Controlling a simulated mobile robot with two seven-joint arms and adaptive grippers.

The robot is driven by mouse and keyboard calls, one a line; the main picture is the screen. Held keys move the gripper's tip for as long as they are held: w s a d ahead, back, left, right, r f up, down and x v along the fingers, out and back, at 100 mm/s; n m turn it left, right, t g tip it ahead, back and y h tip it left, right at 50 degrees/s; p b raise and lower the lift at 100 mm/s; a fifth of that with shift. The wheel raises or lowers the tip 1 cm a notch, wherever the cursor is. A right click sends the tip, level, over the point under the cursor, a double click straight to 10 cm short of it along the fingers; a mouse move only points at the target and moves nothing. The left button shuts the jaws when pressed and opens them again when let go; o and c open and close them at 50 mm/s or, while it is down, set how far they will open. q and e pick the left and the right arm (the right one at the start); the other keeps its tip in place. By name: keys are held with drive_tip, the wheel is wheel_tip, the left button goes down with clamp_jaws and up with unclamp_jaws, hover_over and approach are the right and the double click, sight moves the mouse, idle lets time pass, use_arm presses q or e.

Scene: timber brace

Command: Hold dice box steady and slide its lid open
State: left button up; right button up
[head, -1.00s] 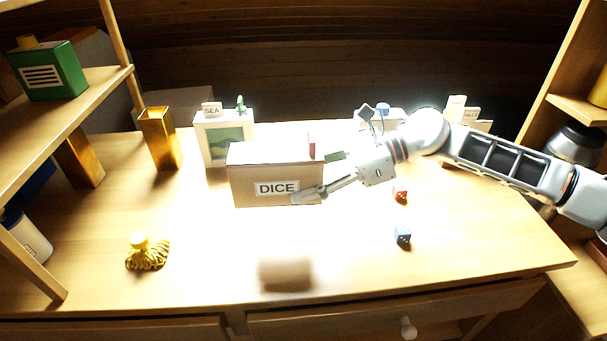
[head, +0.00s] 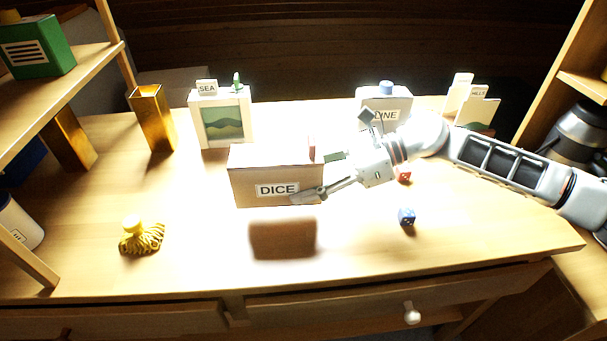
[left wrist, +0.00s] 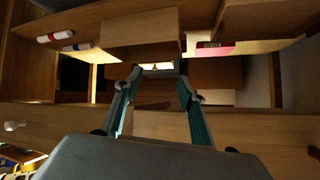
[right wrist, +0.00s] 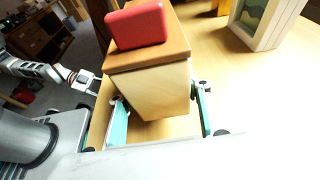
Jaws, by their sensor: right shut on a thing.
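The tan dice box (head: 243,185) with its DICE label hangs level above the table, its shadow apart below it. Its lid (head: 270,155) lies on top, with an upright red grip (head: 312,148) at the right end. My right gripper (head: 320,178) is shut on the box's right end. In the right wrist view, its fingers (right wrist: 160,113) straddle the box body (right wrist: 150,88), below the brown lid (right wrist: 150,55) and red grip (right wrist: 138,25). My left gripper (left wrist: 158,72) is open and empty in its wrist view, and out of the head view.
The wooden table (head: 200,255) is clear around the shadow. A blue die (head: 407,216), a red die (head: 404,177) and a yellow tassel (head: 142,238) lie on it. A SEA box (head: 205,130), a gold vase (head: 150,120) and a LINE box (head: 395,103) stand behind.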

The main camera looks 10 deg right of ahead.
sight(304, 208)
drive_tip(key=shift+f, duration=0.55)
drive_tip(key=shift+f+b, duration=0.4)
drive_tip(key=shift+f, duration=0.95)
drive_tip(key=shift+f+b, duration=0.4)
use_arm(q)
drive_tip(key=shift+s+d+f, duration=0.1)
drive_tip(key=shift+d+f, duration=0.05)
drive_tip(key=shift+d, duration=0.05)
